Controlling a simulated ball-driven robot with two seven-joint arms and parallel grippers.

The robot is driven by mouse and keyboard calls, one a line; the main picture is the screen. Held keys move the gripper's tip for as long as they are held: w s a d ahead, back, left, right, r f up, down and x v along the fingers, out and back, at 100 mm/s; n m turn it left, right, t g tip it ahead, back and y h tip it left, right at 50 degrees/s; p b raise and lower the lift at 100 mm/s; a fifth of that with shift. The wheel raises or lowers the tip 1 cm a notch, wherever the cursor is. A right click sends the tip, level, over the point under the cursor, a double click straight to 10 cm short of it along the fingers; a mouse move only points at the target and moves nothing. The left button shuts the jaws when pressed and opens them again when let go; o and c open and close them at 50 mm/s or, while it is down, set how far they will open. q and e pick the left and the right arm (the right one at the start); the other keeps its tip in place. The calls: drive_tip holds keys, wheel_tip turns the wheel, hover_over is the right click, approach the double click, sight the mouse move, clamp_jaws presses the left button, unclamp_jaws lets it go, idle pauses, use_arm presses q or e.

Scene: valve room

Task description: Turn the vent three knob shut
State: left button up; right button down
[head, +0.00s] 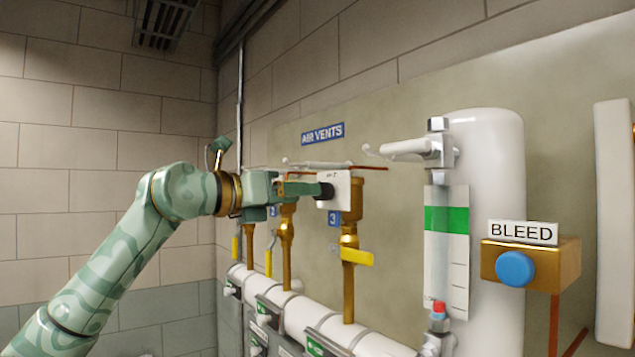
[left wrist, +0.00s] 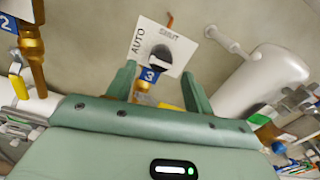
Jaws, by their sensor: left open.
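The vent three knob (head: 326,191) is a small black knob on a white plate (head: 340,181), above the blue label 3 (head: 334,218). In the left wrist view the knob (left wrist: 160,58) sits between the printed words AUTO and SHUT on the plate (left wrist: 178,47). I cannot tell which way its pointer faces. My left gripper (head: 308,188) reaches in from the left at knob height. In the left wrist view its fingers (left wrist: 158,75) are apart and empty, one toward each side of the knob. I cannot tell whether they reach around it. My right gripper is not in view.
Brass vent two (head: 286,235) stands left of vent three. A yellow handle (head: 357,257) sits below vent three, above a white pipe (head: 300,315). To the right are a sight gauge (head: 446,260), a white cylinder (head: 497,180) and a BLEED box (head: 555,265) with a blue button.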

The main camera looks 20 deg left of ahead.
sight(323, 192)
use_arm(q)
drive_tip(key=p+x, duration=0.1)
drive_tip(key=x, duration=0.4)
drive_tip(key=shift+a, duration=0.1)
drive_tip(key=shift+s+a, duration=0.1)
drive_tip(key=shift+c, duration=0.9)
drive_tip(key=shift+s+r, duration=0.15)
drive_tip(key=c, duration=0.8)
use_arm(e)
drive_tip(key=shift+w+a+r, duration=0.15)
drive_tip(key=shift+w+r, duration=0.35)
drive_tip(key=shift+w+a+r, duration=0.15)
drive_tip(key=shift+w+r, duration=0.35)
